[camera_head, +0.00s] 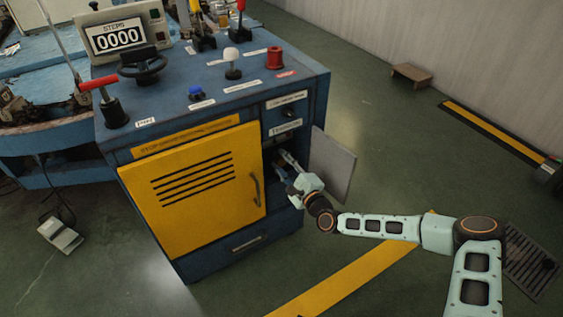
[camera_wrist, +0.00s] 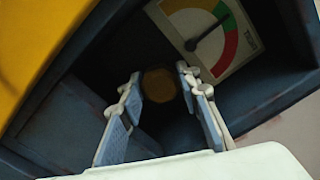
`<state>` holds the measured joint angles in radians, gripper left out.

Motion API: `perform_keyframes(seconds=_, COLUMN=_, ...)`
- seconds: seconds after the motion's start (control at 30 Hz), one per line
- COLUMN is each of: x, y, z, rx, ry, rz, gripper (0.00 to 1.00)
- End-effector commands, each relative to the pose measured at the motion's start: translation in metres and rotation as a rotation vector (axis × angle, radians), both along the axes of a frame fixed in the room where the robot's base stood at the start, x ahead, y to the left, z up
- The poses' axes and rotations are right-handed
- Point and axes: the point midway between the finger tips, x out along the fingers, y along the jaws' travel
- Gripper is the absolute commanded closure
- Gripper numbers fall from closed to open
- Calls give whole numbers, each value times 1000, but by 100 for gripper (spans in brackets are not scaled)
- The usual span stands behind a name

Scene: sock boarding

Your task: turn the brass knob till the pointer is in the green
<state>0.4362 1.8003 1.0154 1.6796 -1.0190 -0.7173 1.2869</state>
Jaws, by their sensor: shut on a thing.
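The brass knob (camera_wrist: 160,85) is dim and round inside a dark compartment, between my fingertips in the wrist view. My gripper (camera_wrist: 160,84) is shut on it. A gauge (camera_wrist: 205,62) with yellow, green and red bands is beside the knob, at the upper right. In the head view my gripper (camera_head: 287,160) reaches into the cabinet's open compartment, and the knob and gauge are hidden.
The compartment's grey door (camera_head: 332,166) stands open just right of my gripper. A yellow louvred door (camera_head: 195,187) is shut at the left. The blue cabinet top (camera_head: 213,72) carries a handwheel, levers and buttons. Green floor at the right is mostly free, with a small stool (camera_head: 411,74).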

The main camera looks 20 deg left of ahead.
Motion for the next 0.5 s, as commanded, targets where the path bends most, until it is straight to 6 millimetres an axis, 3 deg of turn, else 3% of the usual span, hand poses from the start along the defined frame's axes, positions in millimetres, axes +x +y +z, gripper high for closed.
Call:
perform_keyframes(seconds=0.47, x=-2, y=1, z=-1, rx=9, ry=15, rz=4, gripper=94)
perform_keyframes(seconds=0.5, x=-2, y=1, z=-1, rx=9, ry=15, rz=4, gripper=68)
